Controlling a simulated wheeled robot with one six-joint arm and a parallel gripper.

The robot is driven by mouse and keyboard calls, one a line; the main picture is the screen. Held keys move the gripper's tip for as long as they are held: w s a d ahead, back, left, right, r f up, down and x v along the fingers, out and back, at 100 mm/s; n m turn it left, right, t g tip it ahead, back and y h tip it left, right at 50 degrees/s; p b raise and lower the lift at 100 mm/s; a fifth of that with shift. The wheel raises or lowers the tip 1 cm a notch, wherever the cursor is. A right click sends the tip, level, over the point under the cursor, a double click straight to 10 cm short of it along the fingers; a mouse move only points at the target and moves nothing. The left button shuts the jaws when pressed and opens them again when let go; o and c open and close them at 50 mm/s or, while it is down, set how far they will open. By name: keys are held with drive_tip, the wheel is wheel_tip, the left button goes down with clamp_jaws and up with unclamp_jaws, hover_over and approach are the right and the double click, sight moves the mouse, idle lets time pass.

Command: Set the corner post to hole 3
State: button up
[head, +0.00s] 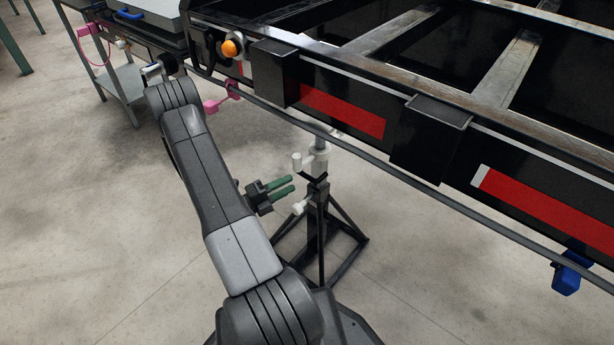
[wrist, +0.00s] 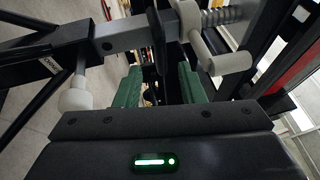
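The corner post is a black stand (head: 320,225) on a splayed base under the trailer's edge. Its pale collar and crank handle (head: 305,161) are near the top, and a pale-knobbed pin (head: 300,207) sticks out at its side. In the wrist view the stand runs sideways, with a grey inner tube (wrist: 128,37) showing a dark hole, the crank handle (wrist: 218,58) at right and the pin knob (wrist: 76,98) at left. My gripper (head: 291,185) is just left of the stand, green fingers apart and nothing visible between them. I cannot tell the hole's number.
The trailer frame (head: 455,80) with red reflective strips overhangs the stand. A grey cable (head: 400,180) runs along its edge, with a pink clip (head: 215,104) and a blue clip (head: 570,272). A workbench (head: 118,75) stands at top left. The floor at left is clear.

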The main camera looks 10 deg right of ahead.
sight(306, 174)
drive_tip(key=shift+b+x, duration=0.65)
drive_tip(key=shift+x, duration=2.85)
clamp_jaws()
